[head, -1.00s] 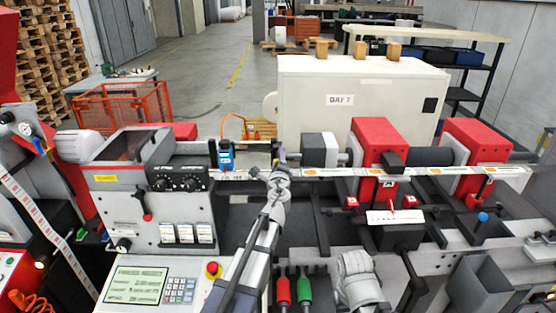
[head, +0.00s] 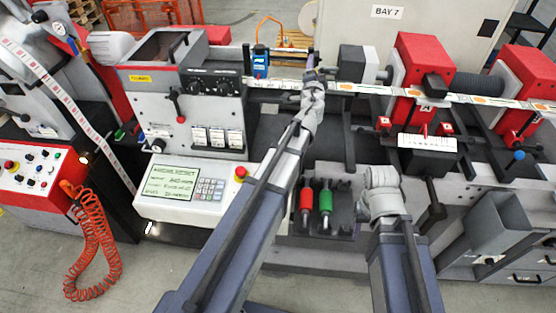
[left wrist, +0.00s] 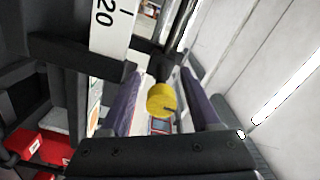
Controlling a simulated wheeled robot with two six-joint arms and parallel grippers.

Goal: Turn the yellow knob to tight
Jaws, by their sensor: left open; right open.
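The yellow knob (left wrist: 160,100) shows in the left wrist view as a round yellow disc with a dark notch in its edge. It sits between the two spread fingers of my left gripper (left wrist: 163,76), with a gap visible on each side. In the head view my left gripper (head: 316,74) is up at the label strip, right of a small blue device. The knob cannot be made out there. My right gripper (head: 380,178) is low at the machine's front, away from the strip, and its fingertips are hard to see.
A scale plate marked 20 (left wrist: 112,25) is close beside the left gripper. The label strip (head: 375,89) runs across the machine. Red blocks (head: 420,75) stand at right. Red and green tools (head: 325,199) stand in a tray between my arms. The control panel (head: 180,190) is at left.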

